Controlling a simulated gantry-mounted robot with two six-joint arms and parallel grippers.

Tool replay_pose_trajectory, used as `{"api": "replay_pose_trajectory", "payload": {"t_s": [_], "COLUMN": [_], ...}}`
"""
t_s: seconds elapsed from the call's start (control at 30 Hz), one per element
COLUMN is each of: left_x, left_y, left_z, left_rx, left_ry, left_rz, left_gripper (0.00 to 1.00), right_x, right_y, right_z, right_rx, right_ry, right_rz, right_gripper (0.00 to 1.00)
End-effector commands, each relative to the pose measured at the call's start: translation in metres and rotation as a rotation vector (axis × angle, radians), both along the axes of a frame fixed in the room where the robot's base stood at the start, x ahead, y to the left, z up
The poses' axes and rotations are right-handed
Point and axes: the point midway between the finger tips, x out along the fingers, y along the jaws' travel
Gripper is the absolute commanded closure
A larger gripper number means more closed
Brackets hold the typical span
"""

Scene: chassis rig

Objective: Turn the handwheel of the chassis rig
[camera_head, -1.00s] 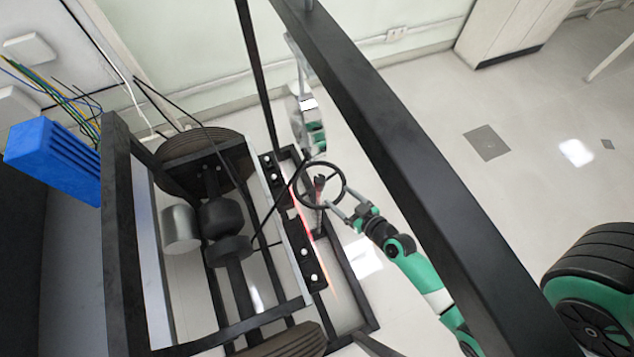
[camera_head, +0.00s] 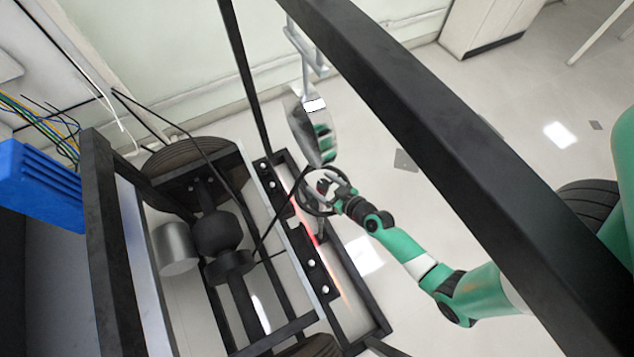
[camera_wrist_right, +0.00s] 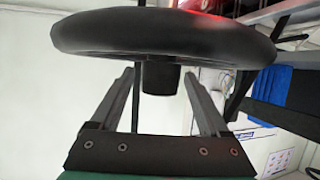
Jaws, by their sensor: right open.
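The black handwheel (camera_head: 304,207) stands on its column beside the chassis rig frame, in the middle of the head view. In the right wrist view its thick rim (camera_wrist_right: 165,35) crosses the top, with the dark hub below it. My right gripper (camera_head: 338,188) is open at the right side of the wheel. In the right wrist view the gripper's two fingers (camera_wrist_right: 158,82) are spread on either side of the hub and point at the wheel; I cannot tell whether they touch it. My left gripper is not in view.
A thick black beam (camera_head: 430,160) runs diagonally over my right arm. A shiny mirror-like panel (camera_head: 306,125) hangs just above the wheel. Axle parts and a tyre (camera_head: 190,160) lie left, with a blue box (camera_head: 45,185) beyond.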

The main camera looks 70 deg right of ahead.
Motion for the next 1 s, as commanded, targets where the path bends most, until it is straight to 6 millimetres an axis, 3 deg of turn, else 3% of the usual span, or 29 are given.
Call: {"api": "replay_pose_trajectory", "payload": {"t_s": [0.13, 0.57, 1.0], "left_x": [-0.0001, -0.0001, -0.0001], "left_y": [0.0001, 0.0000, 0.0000], "left_z": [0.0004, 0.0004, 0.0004], "left_rx": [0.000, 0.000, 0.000], "left_ry": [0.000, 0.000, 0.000], "left_rz": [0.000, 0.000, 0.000], "left_gripper": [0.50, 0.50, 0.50], "right_x": [0.0000, 0.0001, 0.0001], "right_y": [0.0001, 0.0002, 0.0002], "right_z": [0.0004, 0.0005, 0.0005], "right_rx": [0.000, -0.001, -0.001], "right_ry": [0.000, 0.000, -0.001], "right_rz": [0.000, 0.000, 0.000], "right_gripper": [0.22, 1.00, 1.00]}}
